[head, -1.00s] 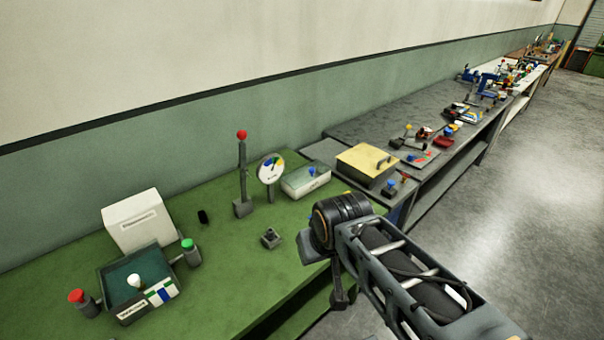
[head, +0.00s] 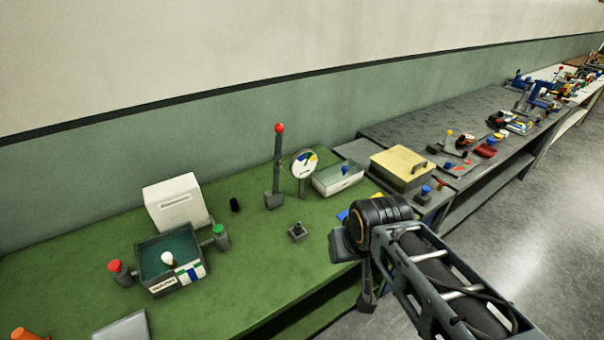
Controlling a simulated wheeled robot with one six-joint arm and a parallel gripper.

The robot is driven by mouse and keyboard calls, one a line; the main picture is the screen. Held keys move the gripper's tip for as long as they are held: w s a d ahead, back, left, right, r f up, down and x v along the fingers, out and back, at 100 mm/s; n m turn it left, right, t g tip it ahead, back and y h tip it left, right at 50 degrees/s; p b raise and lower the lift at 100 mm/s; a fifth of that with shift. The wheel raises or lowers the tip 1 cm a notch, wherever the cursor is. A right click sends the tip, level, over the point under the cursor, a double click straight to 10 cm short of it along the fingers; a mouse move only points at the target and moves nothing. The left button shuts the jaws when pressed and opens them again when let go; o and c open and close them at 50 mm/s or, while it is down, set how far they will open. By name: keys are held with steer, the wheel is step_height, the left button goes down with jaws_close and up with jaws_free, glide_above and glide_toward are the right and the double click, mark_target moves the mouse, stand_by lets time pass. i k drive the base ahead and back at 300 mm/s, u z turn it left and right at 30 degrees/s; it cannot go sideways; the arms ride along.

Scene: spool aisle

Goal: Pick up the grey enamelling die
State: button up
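A small dark grey piece (head: 297,232) with a square base and a short raised top stands on the green bench, right of centre in the head view. It may be the enamelling die, but it is too small to be sure. My gripper (head: 358,268) is at the end of my arm, to the right of this piece in the picture and apart from it, over the bench's front edge. I see it from behind, and its fingertips are not clear. I see nothing held.
Around the piece stand a red-topped post (head: 277,170), a round dial (head: 304,164) and a pale box (head: 338,180). Further left are a green-lined tray (head: 142,262), a white box (head: 176,203) and a small black object (head: 235,205). Open green bench (head: 240,270) lies in front.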

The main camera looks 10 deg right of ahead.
mark_target(297, 225)
steer(key=z, duration=1.5)
steer(key=i, duration=1.2)
steer(key=u, duration=4.65)
